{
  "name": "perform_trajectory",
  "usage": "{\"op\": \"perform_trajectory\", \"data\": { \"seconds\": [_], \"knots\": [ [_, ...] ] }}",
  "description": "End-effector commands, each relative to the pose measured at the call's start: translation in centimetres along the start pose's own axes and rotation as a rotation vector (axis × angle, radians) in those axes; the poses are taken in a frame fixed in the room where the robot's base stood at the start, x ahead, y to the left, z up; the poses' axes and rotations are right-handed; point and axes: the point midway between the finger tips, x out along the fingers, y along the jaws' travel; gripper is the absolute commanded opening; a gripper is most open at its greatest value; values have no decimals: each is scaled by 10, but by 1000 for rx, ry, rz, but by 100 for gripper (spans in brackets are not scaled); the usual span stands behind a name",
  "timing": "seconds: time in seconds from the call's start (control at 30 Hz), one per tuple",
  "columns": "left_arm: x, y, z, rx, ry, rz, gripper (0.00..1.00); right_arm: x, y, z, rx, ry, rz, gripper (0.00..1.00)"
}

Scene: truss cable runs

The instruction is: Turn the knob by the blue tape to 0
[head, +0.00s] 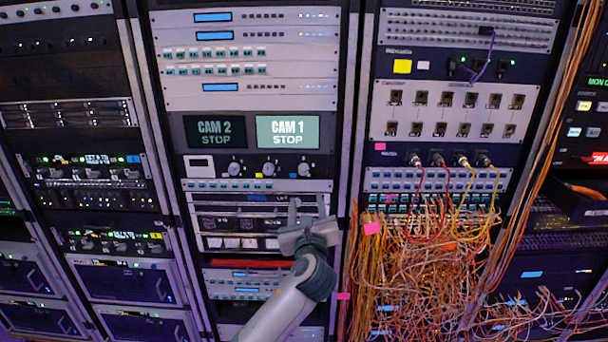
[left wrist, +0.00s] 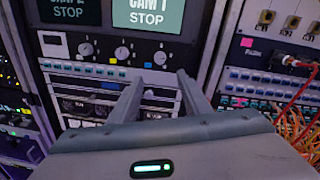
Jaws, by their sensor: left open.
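A dark panel (head: 252,167) in the middle rack carries a row of three round knobs with light faces: a left knob (head: 234,168), a middle knob (head: 268,168) and a right knob (head: 302,169). They also show in the left wrist view, with the right knob (left wrist: 122,53) below the CAM 1 screen. A small yellow tape lies by the middle knob. A small bluish mark seems to sit by the right knob, too small to be sure. My left gripper (head: 309,207) is open and empty, below and in front of this panel; its fingers (left wrist: 160,78) point toward the rack.
CAM 2 (head: 214,131) and CAM 1 (head: 287,131) screens sit above the knobs. Silver units (head: 225,225) with handles lie below. A dense tangle of orange cables (head: 420,270) hangs on the right rack, right of my left arm.

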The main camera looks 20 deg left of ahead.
Motion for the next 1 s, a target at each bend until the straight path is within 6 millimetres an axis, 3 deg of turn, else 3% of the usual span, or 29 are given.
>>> {"op": "perform_trajectory", "data": {
  "seconds": [0.6, 1.0],
  "knots": [
    [101, 0, 3, 1, -1, 2, 44, -24, 0, -3, 1, 1, -1, 31],
    [141, 0, 1, 1, -1, 1, 44, -31, 0, -3, 1, 1, -1, 31]
  ]
}}
